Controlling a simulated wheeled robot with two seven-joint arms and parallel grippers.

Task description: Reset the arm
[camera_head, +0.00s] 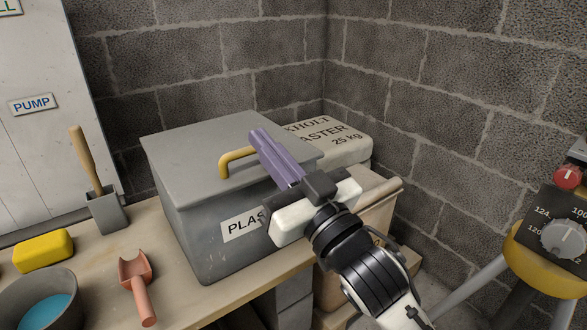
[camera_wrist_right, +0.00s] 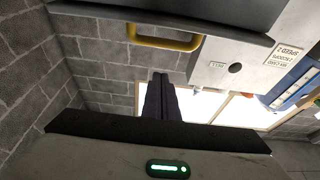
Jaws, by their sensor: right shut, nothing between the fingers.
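My right arm (camera_head: 375,285) comes in from the lower right in the head view. Its gripper (camera_head: 262,140) has purple fingers pressed together, with nothing between them. In the head view the fingers overlap the lid of a grey bin (camera_head: 185,225) beside its yellow handle (camera_head: 235,160). In the wrist view the shut fingers (camera_wrist_right: 160,76) show dark, and the yellow handle (camera_wrist_right: 165,40) appears apart from their tips. The gripper's body hides part of the bin's front and its "PLAS" label (camera_head: 240,226). My left gripper is not in view.
The bench holds a pink scoop (camera_head: 137,285), a yellow sponge-like block (camera_head: 43,250), a bucket of blue liquid (camera_head: 40,305) and a brush in a grey holder (camera_head: 106,212). A plaster bag (camera_head: 335,145) lies behind the bin. A dial panel (camera_head: 560,235) stands at right.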

